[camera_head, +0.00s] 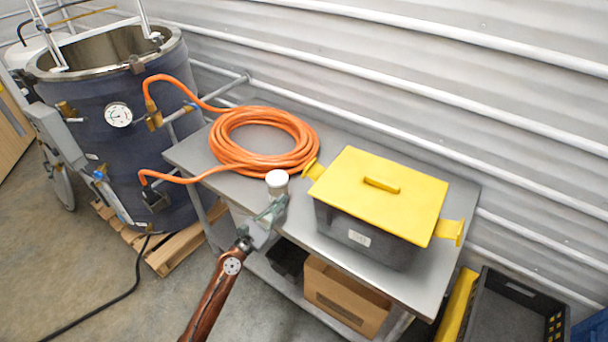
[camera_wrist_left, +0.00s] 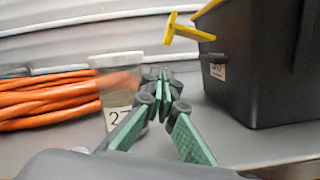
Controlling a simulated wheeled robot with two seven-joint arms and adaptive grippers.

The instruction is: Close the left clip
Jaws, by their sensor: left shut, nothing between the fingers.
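A dark grey hopper box (camera_head: 345,231) with a yellow lid (camera_head: 385,185) stands on the metal cart. Its left clip (camera_head: 313,168) is yellow and sticks outward from the box's left side, swung out from the wall. In the left wrist view the clip (camera_wrist_left: 185,31) shows at the upper right, beside the dark box (camera_wrist_left: 255,75). The right clip (camera_head: 449,231) also sticks out. My left gripper (camera_head: 274,207) is shut and empty, left of the box and apart from the clip. The green-padded fingers (camera_wrist_left: 160,75) meet at the tips in the wrist view. My right gripper is out of view.
A white-lidded jar (camera_head: 277,181) stands close by my left gripper; it also shows in the wrist view (camera_wrist_left: 117,80). A coiled orange hose (camera_head: 265,140) lies behind it on the cart top (camera_head: 212,166). A large drum (camera_head: 115,150) stands at the left.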

